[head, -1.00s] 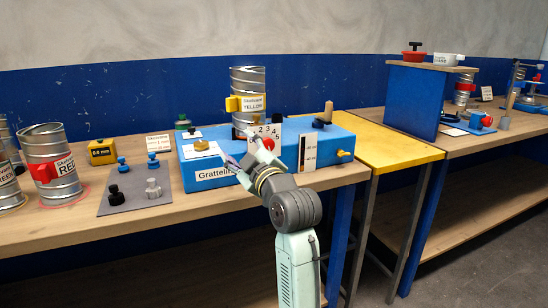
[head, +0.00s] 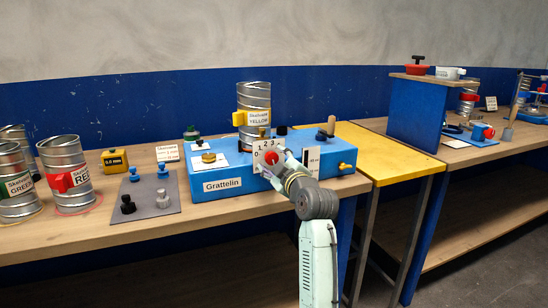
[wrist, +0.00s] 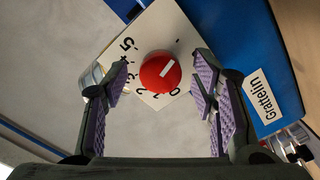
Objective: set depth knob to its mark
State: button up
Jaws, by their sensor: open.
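The red knob (wrist: 160,72) sits on a white dial plate (wrist: 133,52) with numbers up to 5. Its white pointer line slants to the upper right in the wrist view, away from the numbers; a small dark tick shows beyond it. In the head view the red knob (head: 271,157) is on the front of the blue Grattelin box (head: 240,187), partly covered by my gripper (head: 276,166). My gripper also shows in the wrist view (wrist: 159,78), open, one purple-padded finger either side of the knob, with gaps. I cannot tell its distance from the knob.
A white scale card (head: 312,160) stands just right of the dial. A yellow-labelled can (head: 254,100) stands behind it. A brass knob (head: 208,157) is on the box top. A grey mat (head: 150,197) with small knobs lies left.

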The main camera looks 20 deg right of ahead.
jog(key=shift+w, duration=0.25)
jog(key=shift+c, duration=0.6)
jog(key=c, duration=1)
jog(key=shift+c, duration=0.2)
